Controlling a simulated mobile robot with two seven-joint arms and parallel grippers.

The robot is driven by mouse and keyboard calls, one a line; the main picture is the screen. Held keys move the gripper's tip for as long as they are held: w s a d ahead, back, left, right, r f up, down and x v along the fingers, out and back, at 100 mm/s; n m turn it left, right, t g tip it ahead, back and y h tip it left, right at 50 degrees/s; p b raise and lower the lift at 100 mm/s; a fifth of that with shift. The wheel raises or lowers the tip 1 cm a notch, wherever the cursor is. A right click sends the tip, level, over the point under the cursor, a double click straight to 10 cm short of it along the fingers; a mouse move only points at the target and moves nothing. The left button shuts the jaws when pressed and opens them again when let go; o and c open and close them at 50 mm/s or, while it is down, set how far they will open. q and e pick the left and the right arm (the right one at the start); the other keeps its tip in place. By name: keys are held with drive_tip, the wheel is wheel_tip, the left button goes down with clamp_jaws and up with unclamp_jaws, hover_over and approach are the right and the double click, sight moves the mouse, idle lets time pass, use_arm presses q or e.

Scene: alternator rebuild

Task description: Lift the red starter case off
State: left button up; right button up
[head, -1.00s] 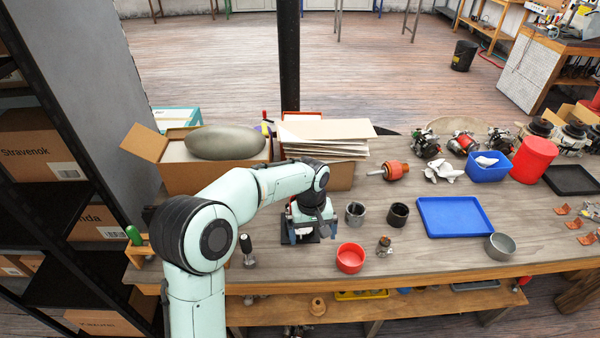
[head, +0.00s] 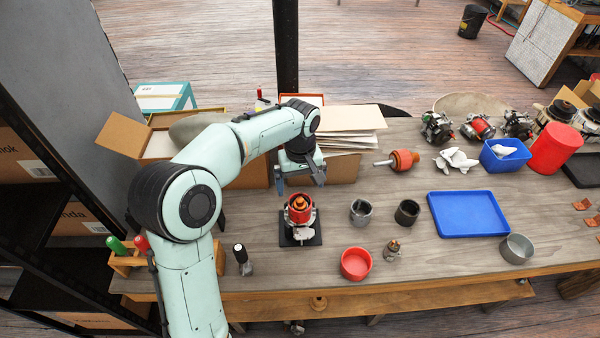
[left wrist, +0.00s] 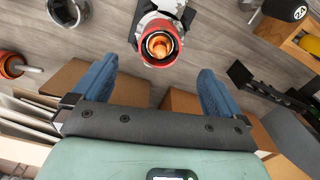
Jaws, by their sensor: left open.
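The red starter case (head: 301,216) shows as a red ring around an orange-copper core, on a silver unit standing on a black base plate (head: 287,241) at the bench front. In the left wrist view the red case (left wrist: 147,48) is seen from above, with the copper core inside it. My left gripper (head: 299,184) is open and empty, above and behind the case in the head view. In the left wrist view its blue fingers (left wrist: 153,80) stand apart, with the case just beyond their tips and not between them. My right gripper is out of view.
A red bowl (head: 356,263), a grey cup (head: 361,212) and a black cup (head: 407,212) stand right of the unit. A blue tray (head: 467,214) lies farther right. An open cardboard box (head: 255,174) and stacked sheets (head: 350,128) are behind.

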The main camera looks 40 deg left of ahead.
sight(300, 199)
use_arm(q)
wheel_tip(300, 199, down, 11)
drive_tip(key=shift+a+r+b, duration=0.1)
drive_tip(key=shift+b, duration=0.25)
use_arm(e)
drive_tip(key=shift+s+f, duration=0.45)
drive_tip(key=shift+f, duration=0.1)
use_arm(q)
drive_tip(key=shift+c, duration=0.3)
drive_tip(key=c, duration=1.6)
drive_tip(key=shift+c, duration=0.2)
drive_tip(key=shift+w+r, duration=0.1)
drive_tip(key=shift+r, duration=0.3)
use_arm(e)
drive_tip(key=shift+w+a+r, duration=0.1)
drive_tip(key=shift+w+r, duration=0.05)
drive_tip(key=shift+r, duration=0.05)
use_arm(q)
drive_tip(key=shift+r+p, duration=0.35)
drive_tip(key=shift+r, duration=0.1)
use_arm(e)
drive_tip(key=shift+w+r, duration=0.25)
use_arm(q)
drive_tip(key=shift+r+p, duration=0.55)
drive_tip(key=shift+r, duration=0.7)
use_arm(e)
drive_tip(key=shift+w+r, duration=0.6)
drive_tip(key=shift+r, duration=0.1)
